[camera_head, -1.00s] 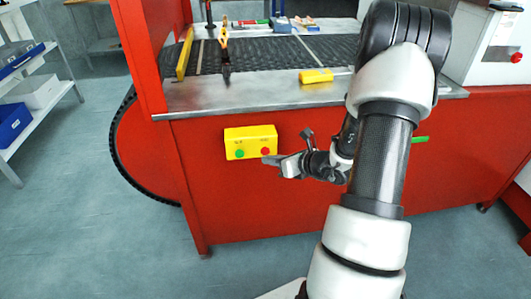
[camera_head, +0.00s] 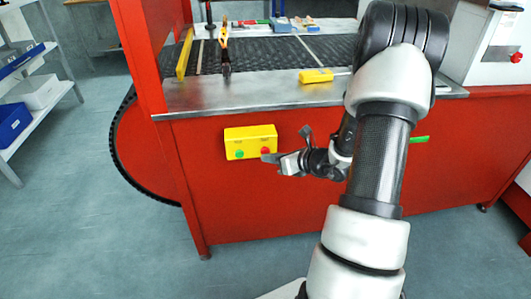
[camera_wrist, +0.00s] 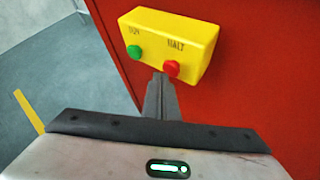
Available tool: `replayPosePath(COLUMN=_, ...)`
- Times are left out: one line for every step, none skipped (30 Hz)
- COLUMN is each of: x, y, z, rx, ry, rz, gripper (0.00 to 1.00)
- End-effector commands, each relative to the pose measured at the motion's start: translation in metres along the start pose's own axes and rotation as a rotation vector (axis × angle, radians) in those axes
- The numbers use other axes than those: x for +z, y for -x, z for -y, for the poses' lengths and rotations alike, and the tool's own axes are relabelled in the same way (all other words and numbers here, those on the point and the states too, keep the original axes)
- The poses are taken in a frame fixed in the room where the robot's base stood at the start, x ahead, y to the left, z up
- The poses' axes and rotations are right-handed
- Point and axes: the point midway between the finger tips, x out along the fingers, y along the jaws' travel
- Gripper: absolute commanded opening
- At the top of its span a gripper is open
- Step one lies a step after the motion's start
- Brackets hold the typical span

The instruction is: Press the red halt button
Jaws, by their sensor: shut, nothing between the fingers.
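The yellow button box (camera_head: 250,138) is fixed to the red front panel of the belt machine. The red halt button (camera_head: 266,152) is on its right, under the lettering "HALT" in the wrist view. The green button (camera_head: 239,154) is on its left. My gripper (camera_head: 268,158) is shut and empty, its tips at the lower edge of the red button. In the wrist view, the closed fingertips (camera_wrist: 159,76) lie just below and left of the red button (camera_wrist: 172,68). I cannot tell whether they touch it.
A shelf with blue bins (camera_head: 13,123) stands at left. A white cabinet (camera_head: 485,55) with a red knob is at right. The floor at left is clear.

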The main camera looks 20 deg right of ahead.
Motion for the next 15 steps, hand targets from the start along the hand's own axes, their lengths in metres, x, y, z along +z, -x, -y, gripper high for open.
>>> replayPosePath(x=0.0002, y=-0.0005, z=0.0002, rx=0.000, ry=0.000, rz=0.000, gripper=0.00)
replayPosePath(x=0.0003, y=-0.0007, z=0.0003, rx=0.000, ry=0.000, rz=0.000, gripper=0.00)
replayPosePath(x=0.0006, y=-0.0010, z=0.0005, rx=0.000, ry=0.000, rz=0.000, gripper=0.00)
replayPosePath(x=0.0008, y=-0.0013, z=0.0007, rx=0.000, ry=0.001, rz=0.000, gripper=0.00)
replayPosePath(x=0.0010, y=-0.0015, z=0.0009, rx=0.000, ry=0.001, rz=0.000, gripper=0.00)
replayPosePath(x=0.0012, y=-0.0019, z=0.0012, rx=0.000, ry=0.001, rz=0.000, gripper=0.00)
replayPosePath(x=0.0014, y=-0.0021, z=0.0014, rx=0.000, ry=0.001, rz=0.000, gripper=0.00)
replayPosePath(x=0.0016, y=-0.0024, z=0.0016, rx=0.000, ry=0.001, rz=0.000, gripper=0.00)
replayPosePath(x=0.0018, y=-0.0027, z=0.0018, rx=0.000, ry=0.001, rz=0.000, gripper=0.00)
replayPosePath(x=0.0019, y=-0.0030, z=0.0020, rx=0.000, ry=0.001, rz=0.000, gripper=0.00)
replayPosePath(x=0.0021, y=-0.0032, z=0.0022, rx=0.000, ry=0.001, rz=0.000, gripper=0.00)
replayPosePath(x=0.0023, y=-0.0036, z=0.0024, rx=0.000, ry=0.001, rz=0.000, gripper=0.00)
replayPosePath(x=0.0024, y=-0.0038, z=0.0025, rx=0.000, ry=0.001, rz=0.000, gripper=0.00)
replayPosePath(x=0.0026, y=-0.0041, z=0.0027, rx=0.000, ry=0.001, rz=0.000, gripper=0.00)
replayPosePath(x=0.0028, y=-0.0044, z=0.0029, rx=0.001, ry=0.001, rz=0.000, gripper=0.00)
